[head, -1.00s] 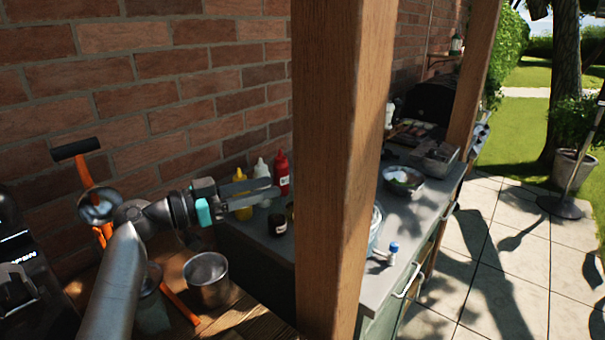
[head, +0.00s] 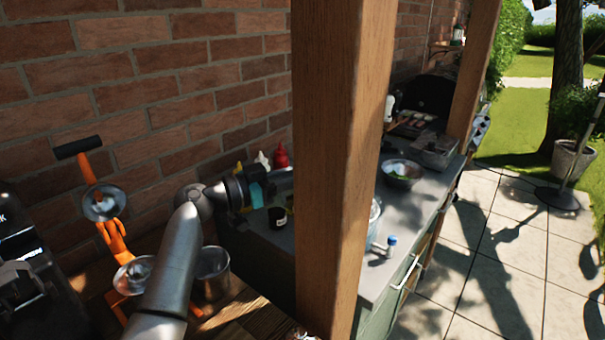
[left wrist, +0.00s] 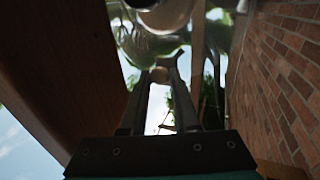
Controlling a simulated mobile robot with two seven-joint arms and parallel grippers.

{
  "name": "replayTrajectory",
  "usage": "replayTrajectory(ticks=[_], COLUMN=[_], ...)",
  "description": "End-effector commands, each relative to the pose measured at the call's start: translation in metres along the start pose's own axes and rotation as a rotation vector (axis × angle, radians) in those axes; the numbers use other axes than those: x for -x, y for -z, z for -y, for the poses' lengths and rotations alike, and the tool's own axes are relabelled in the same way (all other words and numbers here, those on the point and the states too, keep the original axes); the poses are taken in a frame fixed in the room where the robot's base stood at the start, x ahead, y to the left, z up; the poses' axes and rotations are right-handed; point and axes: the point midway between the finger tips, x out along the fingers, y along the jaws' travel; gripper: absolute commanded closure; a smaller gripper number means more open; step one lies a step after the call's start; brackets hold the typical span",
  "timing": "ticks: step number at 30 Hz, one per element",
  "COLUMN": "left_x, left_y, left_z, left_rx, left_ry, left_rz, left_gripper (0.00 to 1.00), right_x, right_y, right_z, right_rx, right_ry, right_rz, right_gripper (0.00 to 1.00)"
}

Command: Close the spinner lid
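A clear, rounded bowl (head: 374,222), which may be the spinner, stands on the grey counter and is mostly hidden behind the wooden post. I cannot make out its lid or whether it is open. My left gripper (head: 283,184) reaches right, toward the post, above the counter; its tips are hard to see there. In the left wrist view its fingers (left wrist: 162,74) are apart, with a small brownish round thing (left wrist: 160,75) showing between the tips; contact cannot be told. A glossy, see-through shape (left wrist: 145,45) lies beyond them. My right gripper is not in view.
The wooden post (head: 337,170) stands close beside my left gripper. A brick wall (head: 150,90) runs behind. Sauce bottles (head: 281,155), a dark jar (head: 277,218), a small blue-capped bottle (head: 388,246) and a metal bowl (head: 401,173) stand on the counter. A metal cup (head: 212,275) is nearer.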

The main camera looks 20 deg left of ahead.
Motion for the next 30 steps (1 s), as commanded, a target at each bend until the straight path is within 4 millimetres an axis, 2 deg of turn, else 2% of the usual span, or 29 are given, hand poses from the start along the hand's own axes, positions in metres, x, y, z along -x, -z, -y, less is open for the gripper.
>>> replayTrajectory(ticks=[1,6,7,30], left_x=[0.0001,0.0003,0.0003,0.0004], left_y=[-0.0001,-0.0002,-0.0002,-0.0005], left_z=[-0.0003,-0.0004,-0.0004,-0.0006], left_rx=[0.000,0.000,0.000,0.000], left_ry=[-0.001,-0.001,-0.002,-0.002], left_rz=[0.000,0.001,0.001,0.002], left_gripper=[0.80,0.99,1.00,1.00], right_x=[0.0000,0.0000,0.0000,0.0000], right_y=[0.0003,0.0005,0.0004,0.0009], right_z=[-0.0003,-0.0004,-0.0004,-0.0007], right_rx=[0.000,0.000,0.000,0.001], right_ry=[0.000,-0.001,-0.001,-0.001], right_rz=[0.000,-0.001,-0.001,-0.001], right_gripper=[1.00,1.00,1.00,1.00])
